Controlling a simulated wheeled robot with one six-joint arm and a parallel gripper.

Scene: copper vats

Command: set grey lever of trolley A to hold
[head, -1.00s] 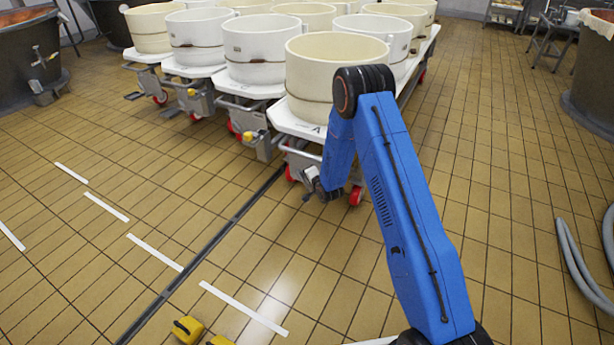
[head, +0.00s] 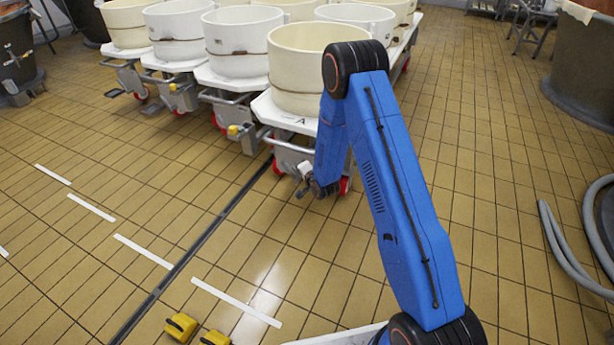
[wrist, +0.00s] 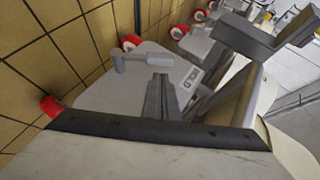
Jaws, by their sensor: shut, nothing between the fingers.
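Trolley A (head: 290,117), marked with a letter A, stands at the front of the rows and carries a cream vat (head: 300,75). A grey lever (wrist: 155,61) with a rounded handle lies just beyond the fingertips. I cannot tell whether they touch. A small pale plate with dark markings (wrist: 191,78) is right of the fingers; its text is too small to read.
More trolleys with vats (head: 240,40) stand close on the left and behind. Red wheels (wrist: 131,42) show in the wrist view. Yellow blocks (head: 181,326) lie on the floor at the front. A grey hose (head: 560,245) lies at right. The tiled floor between is clear.

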